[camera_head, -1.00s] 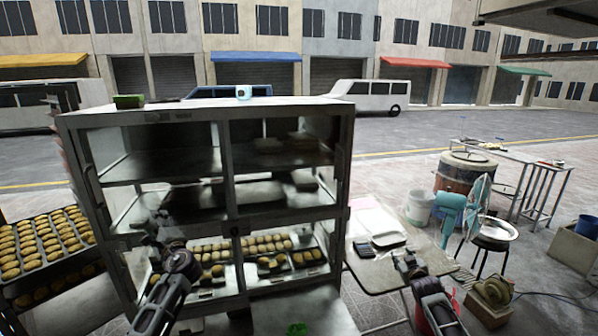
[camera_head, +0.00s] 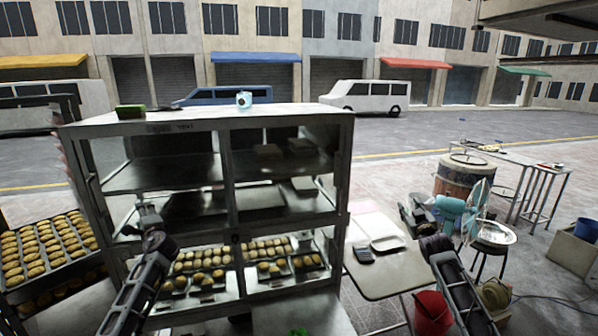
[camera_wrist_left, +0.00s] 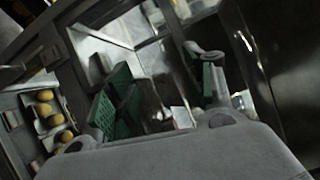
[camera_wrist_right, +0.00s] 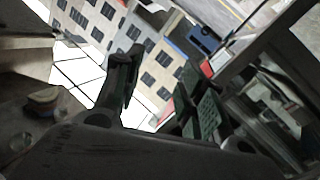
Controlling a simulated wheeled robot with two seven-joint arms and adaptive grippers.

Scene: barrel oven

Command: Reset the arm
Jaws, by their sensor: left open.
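My left gripper (camera_head: 148,216) is in front of the left side of the glass-fronted metal cabinet (camera_head: 190,122). Its green-padded fingers are apart and empty in the left wrist view (camera_wrist_left: 163,92). My right gripper (camera_head: 413,214) is raised to the right of the cabinet, beyond the side table's right edge in the picture. In the right wrist view its fingers (camera_wrist_right: 163,92) are apart with nothing between them. Trays of buns (camera_head: 205,278) sit on the cabinet's lower shelf.
A side table (camera_head: 385,283) holds a white tray (camera_head: 388,243) and a dark calculator-like device (camera_head: 362,252). A turquoise fan (camera_head: 452,206), a barrel oven (camera_head: 462,178) and a red bucket (camera_head: 432,312) stand right. A bun rack (camera_head: 45,262) is left.

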